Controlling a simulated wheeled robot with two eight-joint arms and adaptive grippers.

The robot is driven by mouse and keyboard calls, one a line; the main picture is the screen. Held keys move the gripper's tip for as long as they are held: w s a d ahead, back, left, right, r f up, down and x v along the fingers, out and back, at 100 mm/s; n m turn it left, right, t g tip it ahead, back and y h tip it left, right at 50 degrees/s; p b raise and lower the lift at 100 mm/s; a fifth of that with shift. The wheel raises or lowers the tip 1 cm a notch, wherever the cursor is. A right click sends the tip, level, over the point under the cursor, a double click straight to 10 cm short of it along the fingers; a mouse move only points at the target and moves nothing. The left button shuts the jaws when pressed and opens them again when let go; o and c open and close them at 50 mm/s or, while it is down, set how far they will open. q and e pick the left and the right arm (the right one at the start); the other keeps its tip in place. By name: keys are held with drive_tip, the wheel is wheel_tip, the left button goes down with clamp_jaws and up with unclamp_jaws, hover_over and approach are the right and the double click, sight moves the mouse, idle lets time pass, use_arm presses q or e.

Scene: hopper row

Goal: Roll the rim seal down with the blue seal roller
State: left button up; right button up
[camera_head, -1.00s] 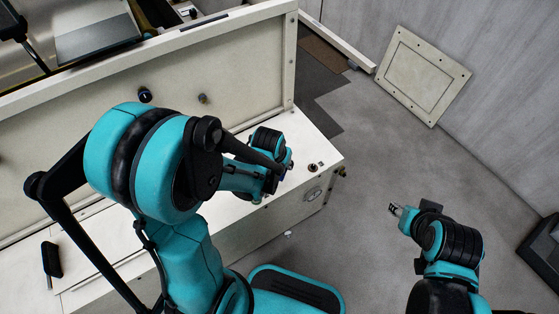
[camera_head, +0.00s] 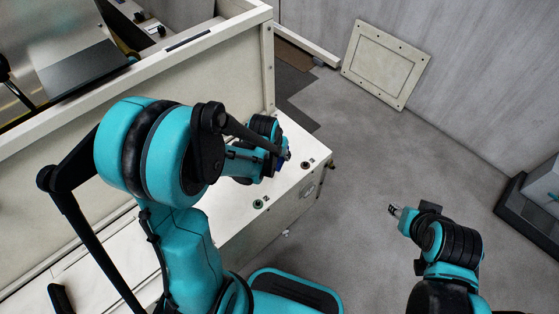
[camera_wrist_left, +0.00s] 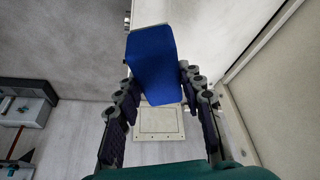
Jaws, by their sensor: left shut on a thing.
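My left gripper (camera_head: 286,156) is over the white bench top (camera_head: 215,222) near its right end. In the left wrist view its fingers (camera_wrist_left: 160,108) are shut on the blue seal roller (camera_wrist_left: 152,62), which shows as a broad blue block between them. In the head view only a small dark-blue bit of the roller shows; the arm hides the rest. I cannot make out the rim seal in either view. My right gripper (camera_head: 395,210) hangs over open floor, away from the bench; its fingertips are too small to judge.
A green-ringed fitting (camera_head: 258,204) and a dark knob (camera_head: 305,164) sit on the bench top. A black-handled item (camera_head: 60,298) lies at lower left. A cream wall (camera_head: 240,75) rises behind the bench.

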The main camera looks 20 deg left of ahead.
use_arm(q)
drive_tip(key=w+a+r+m+p, duration=0.1)
drive_tip(key=w+a+r+p, duration=0.5)
drive_tip(key=r+p, duration=0.3)
drive_tip(key=w+a+r+m+p, duration=0.1)
drive_tip(key=w+a+r+p, duration=0.55)
drive_tip(key=r, duration=0.55)
drive_tip(key=w+a+r+m+h+p, duration=0.1)
drive_tip(key=w+a+r+p, duration=0.1)
drive_tip(key=a+r+p, duration=0.5)
drive_tip(key=w+a+r+m+h+p, duration=0.1)
drive_tip(key=w+a+r+p, duration=0.1)
drive_tip(key=a+r+p, duration=0.6)
wheel_tip(320, 180, up, 4)
drive_tip(key=shift+w+a+r+m, duration=0.25)
drive_tip(key=shift+w+a+m, duration=0.15)
drive_tip(key=shift+a, duration=0.15)
wheel_tip(320, 180, down, 6)
drive_tip(key=b, duration=0.4)
drive_tip(key=shift+f+b, duration=0.1)
drive_tip(key=shift+b, duration=0.3)
drive_tip(key=s+a, duration=0.2)
drive_tip(key=s, duration=0.2)
drive_tip(key=s+a+b, duration=0.1)
drive_tip(key=s+a, duration=0.1)
drive_tip(key=s, duration=0.3)
drive_tip(key=s+a, duration=0.3)
drive_tip(key=s, duration=0.1)
drive_tip(key=shift+s+r+b, duration=0.2)
drive_tip(key=shift+r+b, duration=0.2)
